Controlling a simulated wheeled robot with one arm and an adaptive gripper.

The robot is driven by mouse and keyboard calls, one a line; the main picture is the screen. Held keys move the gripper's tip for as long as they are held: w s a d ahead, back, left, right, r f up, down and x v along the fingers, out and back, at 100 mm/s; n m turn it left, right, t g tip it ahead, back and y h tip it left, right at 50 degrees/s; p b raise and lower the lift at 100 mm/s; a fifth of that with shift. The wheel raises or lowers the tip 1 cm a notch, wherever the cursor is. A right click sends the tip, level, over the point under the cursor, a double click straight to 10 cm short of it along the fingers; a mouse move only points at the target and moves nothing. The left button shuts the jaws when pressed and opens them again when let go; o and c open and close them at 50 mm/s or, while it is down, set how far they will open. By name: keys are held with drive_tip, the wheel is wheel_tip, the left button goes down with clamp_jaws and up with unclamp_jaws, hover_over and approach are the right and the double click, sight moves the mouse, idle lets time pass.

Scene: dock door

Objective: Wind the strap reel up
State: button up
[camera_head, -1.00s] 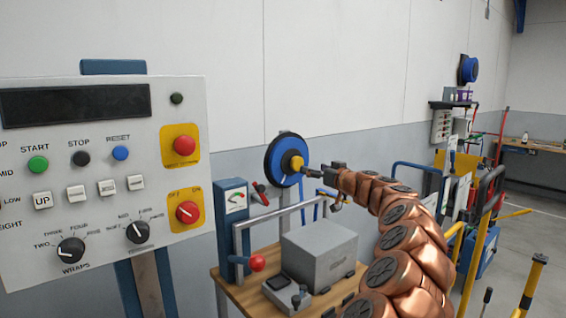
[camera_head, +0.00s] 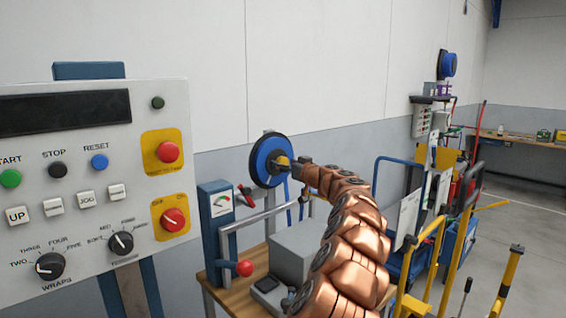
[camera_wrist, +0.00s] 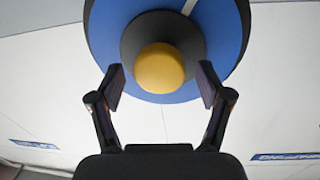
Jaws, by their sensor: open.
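The strap reel (camera_head: 258,158) is a blue disc with a dark rim, mounted by the wall beyond the workbench. A blue strap (camera_head: 287,195) hangs below it. In the wrist view the reel's blue face (camera_wrist: 226,40) fills the top, with a dark hub and a yellow round knob (camera_wrist: 159,68) at its middle. My gripper (camera_wrist: 160,88) is open, its two fingers on either side of the knob with gaps showing, so it does not grip it. In the head view my gripper (camera_head: 291,166) is small at the reel's front, and hides part of the knob.
A control panel (camera_head: 80,240) with buttons and dials stands close at the left. Below the reel, a wooden bench (camera_head: 225,292) bears a grey box (camera_head: 300,250), a blue gauge unit (camera_head: 212,235) and a red-knobbed lever (camera_head: 244,268). Yellow rails (camera_head: 508,285) and trolleys stand at right.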

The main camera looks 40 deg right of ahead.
drive_tip(key=shift+w+d, duration=0.1)
drive_tip(key=shift+w, duration=0.45)
clamp_jaws()
idle(0.5)
